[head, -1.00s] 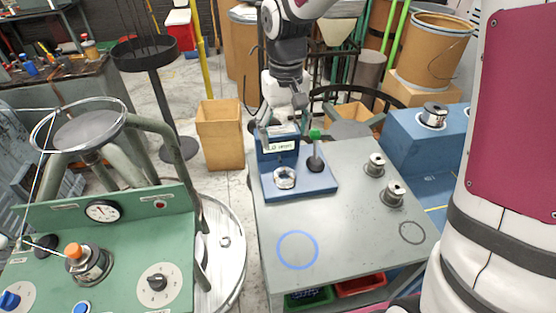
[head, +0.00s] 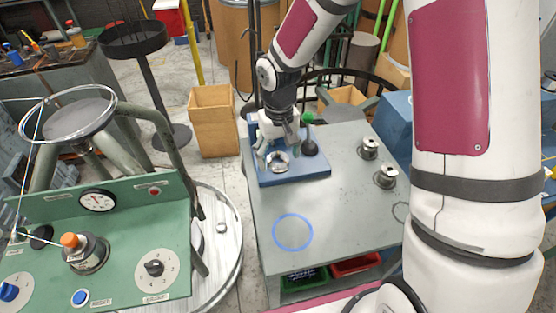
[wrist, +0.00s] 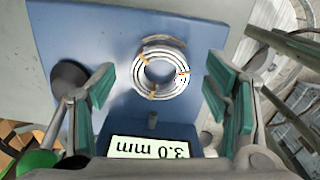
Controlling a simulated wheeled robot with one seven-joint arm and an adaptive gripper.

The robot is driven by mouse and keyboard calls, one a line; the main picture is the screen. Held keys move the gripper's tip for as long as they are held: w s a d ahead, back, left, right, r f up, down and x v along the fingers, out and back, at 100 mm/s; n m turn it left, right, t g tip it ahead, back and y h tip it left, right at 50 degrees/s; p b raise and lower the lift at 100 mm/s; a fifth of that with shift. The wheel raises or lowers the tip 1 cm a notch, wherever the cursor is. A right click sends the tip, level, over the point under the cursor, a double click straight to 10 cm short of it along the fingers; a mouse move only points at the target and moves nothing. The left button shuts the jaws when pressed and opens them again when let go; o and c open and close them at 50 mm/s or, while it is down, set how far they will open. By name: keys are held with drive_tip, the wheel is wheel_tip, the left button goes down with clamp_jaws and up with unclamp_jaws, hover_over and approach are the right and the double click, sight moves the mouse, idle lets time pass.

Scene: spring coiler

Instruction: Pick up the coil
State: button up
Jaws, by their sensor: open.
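The coil (wrist: 160,84), a silvery ring of wound wire with orange ties, sits on the blue plate of a measuring stand (wrist: 100,30). In the head view the coil (head: 277,161) is partly hidden by my gripper (head: 272,152). In the wrist view my gripper (wrist: 158,88) is open, with one green-padded finger on each side of the coil and apart from it. The stand's display (wrist: 148,147) reads 3.0 mm.
A green-topped black lever (head: 309,145) stands right of the coil. Two metal spools (head: 385,177) and a blue circle (head: 292,232) are on the grey table (head: 345,215). A green control panel (head: 120,235) is at left.

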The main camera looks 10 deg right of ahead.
drive_tip(key=shift+f, duration=0.4)
drive_tip(key=shift+c, duration=0.2)
drive_tip(key=c, duration=1.5)
drive_tip(key=shift+r, duration=0.1)
